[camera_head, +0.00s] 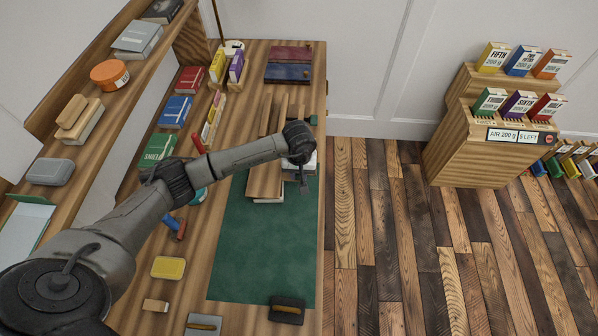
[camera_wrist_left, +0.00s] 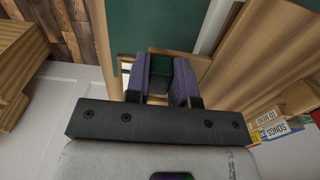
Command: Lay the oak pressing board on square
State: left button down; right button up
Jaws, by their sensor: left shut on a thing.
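A light-brown wooden board (camera_head: 263,184), which looks like the oak pressing board, lies on a pale-edged stack on the green mat (camera_head: 262,240). How square it sits is hard to tell. My left gripper (camera_head: 304,184) is just right of it, near the bench's right edge. In the left wrist view, my left gripper (camera_wrist_left: 160,88) is shut on a dark green block (camera_wrist_left: 160,65) between its purple pads. A pale, wood-edged thing lies around that block, mostly hidden by the fingers. My right gripper is in neither view.
Upright wooden pieces (camera_head: 278,115) stand behind the board. A black block with a brown grip (camera_head: 287,309) sits at the mat's near right corner. A yellow box (camera_head: 168,267) and small tools lie left. The mat's near half is clear.

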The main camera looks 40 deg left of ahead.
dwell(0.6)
pick_arm(q)
jog(key=shift+f+b, duration=0.7)
jog(key=shift+f, duration=0.05)
dwell(0.4)
jog(key=c, duration=0.9)
grip_release()
jog(key=shift+r+p, duration=0.85)
jog(key=shift+r, duration=6.05)
